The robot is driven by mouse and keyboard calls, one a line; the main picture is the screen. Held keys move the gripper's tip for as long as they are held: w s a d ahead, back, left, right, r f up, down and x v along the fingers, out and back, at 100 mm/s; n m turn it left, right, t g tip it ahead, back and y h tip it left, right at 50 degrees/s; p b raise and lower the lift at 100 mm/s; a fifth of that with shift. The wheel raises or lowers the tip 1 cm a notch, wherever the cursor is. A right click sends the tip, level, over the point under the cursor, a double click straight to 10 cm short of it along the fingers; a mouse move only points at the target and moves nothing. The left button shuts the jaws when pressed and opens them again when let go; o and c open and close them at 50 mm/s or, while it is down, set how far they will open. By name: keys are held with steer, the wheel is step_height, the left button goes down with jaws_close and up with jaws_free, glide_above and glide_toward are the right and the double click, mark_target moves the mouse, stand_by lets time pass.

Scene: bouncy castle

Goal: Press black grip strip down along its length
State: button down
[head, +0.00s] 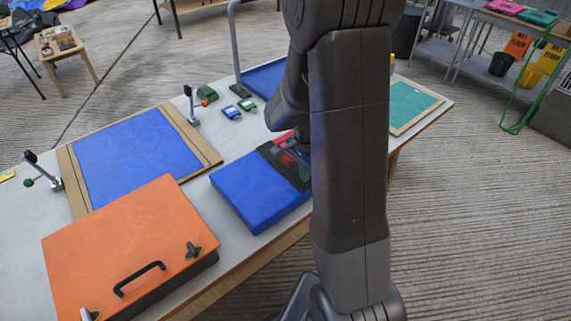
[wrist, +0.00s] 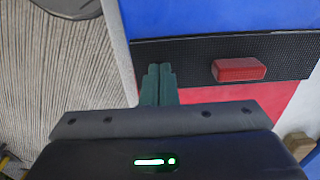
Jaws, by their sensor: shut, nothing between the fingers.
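The black grip strip (wrist: 195,50) is a textured band lying between a blue surface and a red surface in the wrist view. In the head view the strip (head: 296,180) runs across the blue pad (head: 255,191), partly behind my arm. A small red block (wrist: 238,69) rests on the strip, right of my gripper. My gripper (wrist: 158,70) is shut and empty, its green fingertips over the strip near its left end. I cannot tell whether the tips touch it. In the head view my arm hides most of the gripper.
An orange case (head: 130,250) with a black handle stands at the front left. A blue panel on a board (head: 137,157) lies behind it between clamps. Small blue bottles (head: 232,112) and a green item (head: 207,93) sit farther back. The table's front edge is close.

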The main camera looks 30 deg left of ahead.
steer(key=shift+r, duration=0.15)
steer(key=shift+r+p, duration=2.25)
steer(key=shift+r, duration=0.6)
